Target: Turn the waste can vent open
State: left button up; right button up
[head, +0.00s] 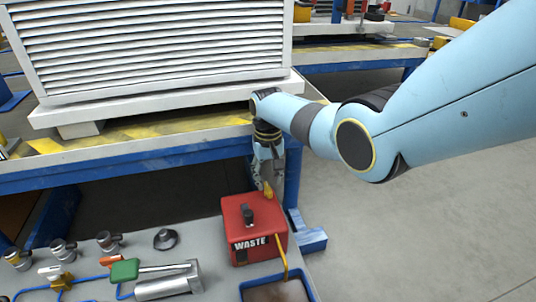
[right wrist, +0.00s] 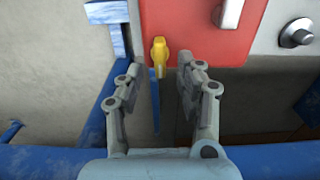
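The red waste can (head: 240,222), labelled WASTE, stands on the grey bench top. Its small yellow vent (head: 268,189) sits at the can's far edge. The vent also shows in the right wrist view (right wrist: 158,54), at the near edge of the red top. My right gripper (head: 268,182) points down at the vent from behind the can. In the right wrist view its two fingers (right wrist: 160,75) are apart and empty. The vent lies just beyond the fingertips, between their lines, with no contact visible. My left gripper is not in view.
A dark knob (head: 248,214) stands on the can, and a yellow tube (head: 282,258) runs down its right side toward a blue-rimmed tray (head: 246,288). A green-handled tool (head: 125,270) and several fittings lie left. A blue table (head: 210,139) with a louvred cabinet stands behind.

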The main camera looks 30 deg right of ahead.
aim_at(268, 186)
notch_tip(268, 186, up, 9)
dwell(0.3)
dwell(0.4)
